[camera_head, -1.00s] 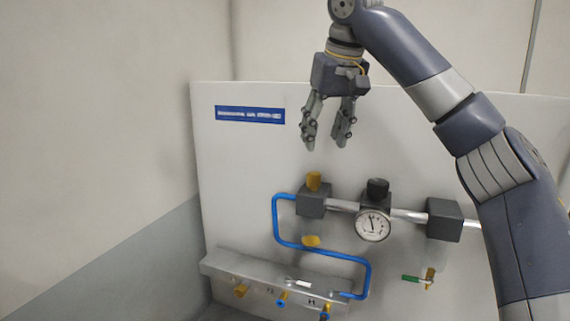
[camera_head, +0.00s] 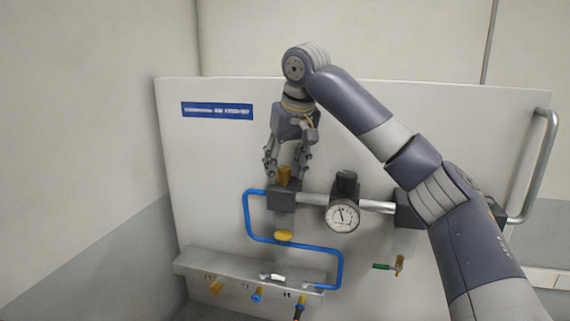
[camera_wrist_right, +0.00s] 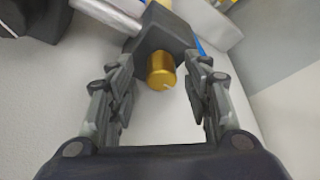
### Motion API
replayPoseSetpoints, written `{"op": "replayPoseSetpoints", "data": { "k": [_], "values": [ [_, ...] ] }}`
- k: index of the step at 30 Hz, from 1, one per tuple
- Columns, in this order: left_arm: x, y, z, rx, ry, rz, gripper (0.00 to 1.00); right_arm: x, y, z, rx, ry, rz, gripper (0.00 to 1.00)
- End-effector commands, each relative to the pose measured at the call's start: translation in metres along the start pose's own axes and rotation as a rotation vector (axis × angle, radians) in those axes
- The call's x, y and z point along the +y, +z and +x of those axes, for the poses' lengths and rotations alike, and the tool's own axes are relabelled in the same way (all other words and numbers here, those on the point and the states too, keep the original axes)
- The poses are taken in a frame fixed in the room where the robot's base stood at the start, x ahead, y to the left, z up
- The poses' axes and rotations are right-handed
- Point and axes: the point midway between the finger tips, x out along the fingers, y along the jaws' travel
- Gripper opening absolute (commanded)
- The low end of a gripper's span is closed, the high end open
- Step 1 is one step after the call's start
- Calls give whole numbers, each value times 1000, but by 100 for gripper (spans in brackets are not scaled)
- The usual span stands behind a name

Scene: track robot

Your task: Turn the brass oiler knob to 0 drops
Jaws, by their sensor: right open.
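The brass oiler knob (camera_head: 284,175) stands upright on top of a dark block (camera_head: 282,197) at the left end of the pipe. My right gripper (camera_head: 286,172) points down with its fingers open, one on each side of the knob. In the right wrist view the knob (camera_wrist_right: 161,71) sits between the open fingers (camera_wrist_right: 163,78), near their tips, with gaps on both sides. A small light mark shows on its end face. My left gripper is not in view.
A pressure gauge (camera_head: 342,216) with a black knob (camera_head: 346,182) above it is to the right on the pipe. A blue tube (camera_head: 247,218) loops below the block. A grey manifold (camera_head: 200,262) with several fittings runs along the bottom.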

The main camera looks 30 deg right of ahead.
Motion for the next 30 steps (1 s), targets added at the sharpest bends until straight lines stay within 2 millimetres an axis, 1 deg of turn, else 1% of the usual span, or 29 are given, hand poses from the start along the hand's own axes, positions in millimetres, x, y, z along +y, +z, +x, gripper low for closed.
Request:
{"op": "replayPoseSetpoints", "data": {
  "k": [2, 6, 7, 8, 9, 11, 12, 17, 23, 30],
  "values": [
    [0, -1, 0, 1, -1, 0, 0, 0, 0, 1, -1, 0, 0, 46],
    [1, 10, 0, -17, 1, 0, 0, 0, 0, 1, -1, 0, 0, 46],
    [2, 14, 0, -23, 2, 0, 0, 0, 0, 1, -1, 0, 0, 41],
    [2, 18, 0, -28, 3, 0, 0, 0, 0, 1, -1, 0, 0, 34],
    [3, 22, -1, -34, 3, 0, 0, 0, 0, 1, -1, 0, 0, 25],
    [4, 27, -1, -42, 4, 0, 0, 0, 0, 1, -1, 0, 0, 12],
    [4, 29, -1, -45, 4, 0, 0, 0, 0, 1, -1, 0, -1, 3],
    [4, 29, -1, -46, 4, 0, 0, 0, 0, 1, -1, 0, -1, 2],
    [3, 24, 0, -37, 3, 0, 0, 0, 1, 1, -3, -10, -24, 2],
    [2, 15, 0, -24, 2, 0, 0, 1, 0, 1, -4, -59, -135, 2]
  ]
}}
